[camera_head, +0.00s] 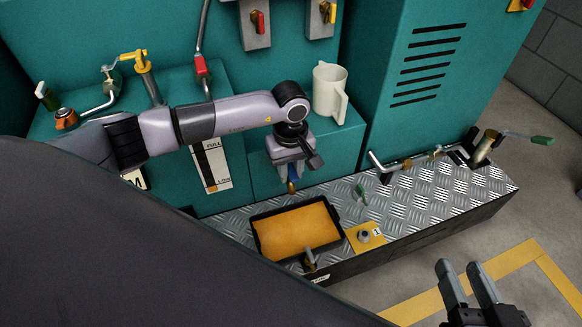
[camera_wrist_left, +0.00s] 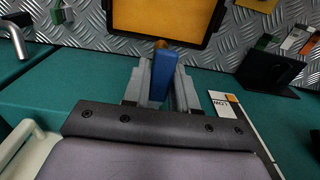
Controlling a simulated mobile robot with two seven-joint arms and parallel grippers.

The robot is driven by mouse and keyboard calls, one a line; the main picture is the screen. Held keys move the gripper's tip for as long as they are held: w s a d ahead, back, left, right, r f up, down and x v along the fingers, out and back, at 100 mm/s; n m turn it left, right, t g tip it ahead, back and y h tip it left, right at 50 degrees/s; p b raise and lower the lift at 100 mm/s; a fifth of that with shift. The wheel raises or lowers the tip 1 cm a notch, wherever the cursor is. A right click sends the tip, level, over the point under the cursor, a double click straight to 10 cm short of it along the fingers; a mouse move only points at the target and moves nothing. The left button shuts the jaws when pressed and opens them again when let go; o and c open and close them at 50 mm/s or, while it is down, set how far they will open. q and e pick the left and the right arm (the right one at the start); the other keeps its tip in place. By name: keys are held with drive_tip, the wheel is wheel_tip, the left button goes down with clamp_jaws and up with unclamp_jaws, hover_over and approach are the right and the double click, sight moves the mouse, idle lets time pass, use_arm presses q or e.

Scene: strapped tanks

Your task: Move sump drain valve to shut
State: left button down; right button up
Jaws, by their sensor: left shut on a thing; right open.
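A blue lever handle (camera_head: 293,173) with a brass-coloured end hangs at the front of the low teal tank (camera_head: 262,180), above the rear edge of the drip tray. It appears to be the sump drain valve, but I can read no label on it. My left gripper (camera_head: 290,160) is shut on this handle. In the left wrist view the blue handle (camera_wrist_left: 163,76) lies between the grey fingers, its brass end towards the tray. The valve body is mostly hidden. My right gripper (camera_head: 469,284) is open and empty at the lower right, away from the tanks.
The black tray (camera_head: 256,236) of orange liquid lies on the chequered plate (camera_head: 425,195) below my left gripper.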

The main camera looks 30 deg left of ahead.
use_arm(q)
drive_tip(key=n, duration=0.2)
drive_tip(key=w+d+n, duration=0.1)
drive_tip(key=shift+w+n, duration=0.3)
drive_tip(key=shift+n, duration=0.1)
drive_tip(key=shift+w, duration=0.1)
drive_tip(key=shift+w+d+n+b, duration=0.15)
drive_tip(key=shift+w+n, duration=0.3)
drive_tip(key=shift+n, duration=0.4)
drive_tip(key=shift+w+d+n+b, duration=0.15)
drive_tip(key=shift+w+n, duration=0.25)
drive_tip(key=shift+n, duration=0.45)
drive_tip(key=shift+w+a+n, duration=0.1)
drive_tip(key=shift+w+n, duration=0.35)
drive_tip(key=shift+n, duration=0.5)
drive_tip(key=shift+w+a+n, duration=0.1)
drive_tip(key=shift+w+n, duration=0.35)
drive_tip(key=shift+n, duration=0.5)
